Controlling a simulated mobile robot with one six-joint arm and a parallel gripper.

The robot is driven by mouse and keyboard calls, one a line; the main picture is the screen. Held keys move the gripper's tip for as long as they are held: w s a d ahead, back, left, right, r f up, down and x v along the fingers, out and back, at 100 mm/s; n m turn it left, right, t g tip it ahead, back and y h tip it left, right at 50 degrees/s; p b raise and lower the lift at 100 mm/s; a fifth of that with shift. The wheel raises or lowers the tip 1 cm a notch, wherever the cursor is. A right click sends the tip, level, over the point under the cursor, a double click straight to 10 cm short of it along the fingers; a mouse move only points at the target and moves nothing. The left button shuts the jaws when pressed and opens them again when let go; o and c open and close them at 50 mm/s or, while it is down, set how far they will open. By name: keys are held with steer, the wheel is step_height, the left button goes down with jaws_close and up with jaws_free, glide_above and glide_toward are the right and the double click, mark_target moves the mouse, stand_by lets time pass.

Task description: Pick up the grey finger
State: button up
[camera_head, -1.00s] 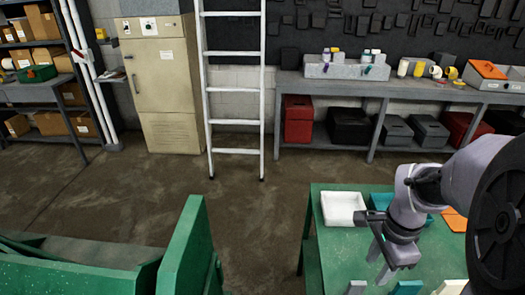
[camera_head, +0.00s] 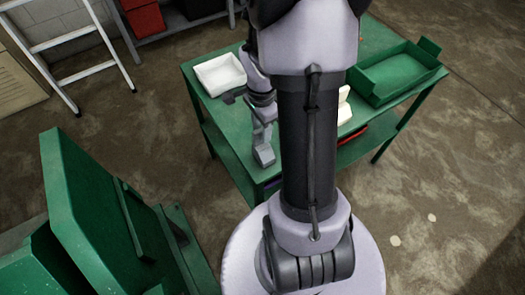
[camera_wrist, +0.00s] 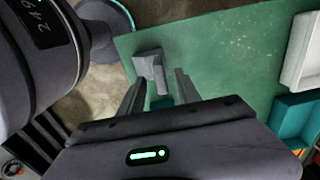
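The grey finger (camera_wrist: 150,65) is a small light-grey block on the green table, near its edge in the wrist view. In the head view, a grey piece that looks like it (camera_head: 264,155) shows just below my gripper (camera_head: 263,133). In the wrist view my gripper (camera_wrist: 161,76) has its two fingers apart, one on each side of the grey finger, with a gap showing on the right side. Whether the fingers are low enough to enclose it is hard to tell. My arm hides much of the table in the head view.
On the green table (camera_wrist: 225,55) are a white tray (camera_head: 218,74), a teal bin (camera_wrist: 300,115) and a teal piece (camera_wrist: 163,102) by my gripper. A green tray (camera_head: 400,75) and a cream object (camera_head: 344,106) stand to the right. Large green panels (camera_head: 95,200) rise at the left.

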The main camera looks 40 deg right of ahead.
mark_target(260, 137)
steer(key=f, duration=0.2)
steer(key=f+b, duration=0.1)
steer(key=f, duration=0.1)
steer(key=shift+w+a, duration=0.1)
steer(key=shift+a, duration=0.1)
steer(key=shift+c, duration=0.9)
jaws_close()
